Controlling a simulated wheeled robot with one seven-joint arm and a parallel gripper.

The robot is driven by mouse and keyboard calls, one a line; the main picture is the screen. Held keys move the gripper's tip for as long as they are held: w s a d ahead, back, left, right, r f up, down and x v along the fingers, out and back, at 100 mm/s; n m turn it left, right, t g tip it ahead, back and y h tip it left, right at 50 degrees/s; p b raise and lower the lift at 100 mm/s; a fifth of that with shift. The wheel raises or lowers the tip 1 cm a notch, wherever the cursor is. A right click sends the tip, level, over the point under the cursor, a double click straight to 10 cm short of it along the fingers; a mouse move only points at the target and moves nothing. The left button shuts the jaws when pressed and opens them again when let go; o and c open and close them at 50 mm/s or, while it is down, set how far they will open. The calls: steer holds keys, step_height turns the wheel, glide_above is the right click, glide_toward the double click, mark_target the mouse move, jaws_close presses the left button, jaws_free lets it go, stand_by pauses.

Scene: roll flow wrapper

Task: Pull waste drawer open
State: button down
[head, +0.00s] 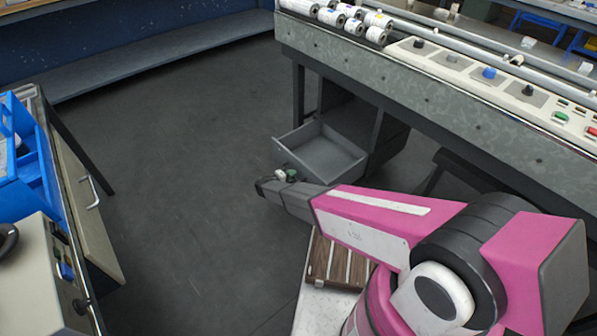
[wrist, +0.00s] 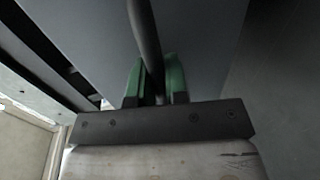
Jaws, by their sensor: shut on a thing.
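The grey waste drawer (head: 324,153) stands pulled out from under the machine bench in the head view, and its inside looks empty. My gripper (head: 284,176) is at the near left of the drawer, by its front. In the wrist view my gripper (wrist: 156,78) has its green fingers on either side of a dark bar handle (wrist: 146,30), shut on it. The drawer's grey front (wrist: 205,50) fills much of the wrist view. The handle itself is hidden behind my gripper in the head view.
The machine bench (head: 430,97) with rollers, knobs and buttons is above and right of the drawer. A cabinet (head: 85,205) with blue trays on top stands at left. The dark floor (head: 190,170) between them is clear.

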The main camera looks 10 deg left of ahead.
steer(key=shift+s+a, duration=0.15)
steer(key=shift+s, duration=0.15)
steer(key=c, duration=1.1)
jaws_free()
steer(key=v, duration=1)
steer(key=shift+s+a, duration=0.25)
steer(key=shift+s, duration=0.05)
